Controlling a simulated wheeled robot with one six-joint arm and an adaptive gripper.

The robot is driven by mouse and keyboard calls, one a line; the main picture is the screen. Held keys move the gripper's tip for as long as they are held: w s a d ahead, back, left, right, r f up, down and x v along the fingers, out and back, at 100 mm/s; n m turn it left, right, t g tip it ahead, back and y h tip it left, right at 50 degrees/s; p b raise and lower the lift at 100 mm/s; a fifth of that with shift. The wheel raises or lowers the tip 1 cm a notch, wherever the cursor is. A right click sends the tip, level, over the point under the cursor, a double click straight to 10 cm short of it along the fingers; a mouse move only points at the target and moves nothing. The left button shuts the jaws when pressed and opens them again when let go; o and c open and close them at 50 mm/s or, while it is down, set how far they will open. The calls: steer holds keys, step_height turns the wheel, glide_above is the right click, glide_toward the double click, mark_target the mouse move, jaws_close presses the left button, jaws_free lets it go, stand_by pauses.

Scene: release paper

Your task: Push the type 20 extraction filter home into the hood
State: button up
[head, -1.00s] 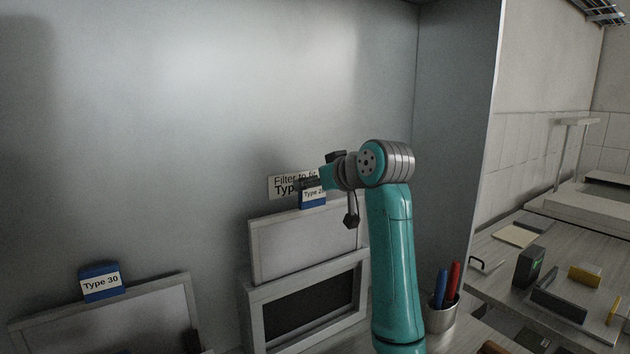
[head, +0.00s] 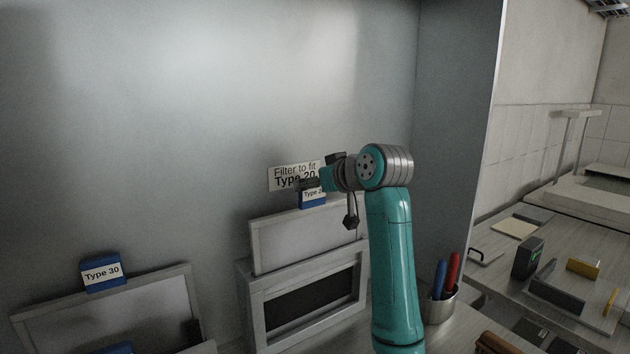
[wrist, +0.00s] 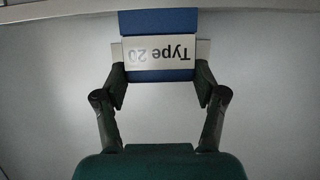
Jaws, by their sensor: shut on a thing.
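The type 20 filter (head: 302,240) is a pale framed panel with a blue grip tab (head: 313,201). It stands upright, partly inside the top of the grey hood housing (head: 257,318), with much of its panel above the housing's upper edge. In the wrist view my gripper (wrist: 160,84) is shut on the blue tab (wrist: 158,22), whose "Type 20" label appears upside down between the fingers. The sign (head: 292,175) on the wall behind reads "Filter to fit Type 20".
A type 30 filter (head: 105,310) with a blue tab (head: 102,273) stands at the lower left. A pen cup (head: 441,307) stands right of my arm. A side bench (head: 500,262) with small boxes is at the right.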

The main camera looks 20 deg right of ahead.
mark_target(314, 240)
steer(key=shift+f, duration=7.3)
steer(key=o, duration=1.9)
steer(key=shift+f, duration=0.1)
steer(key=v, duration=1.2)
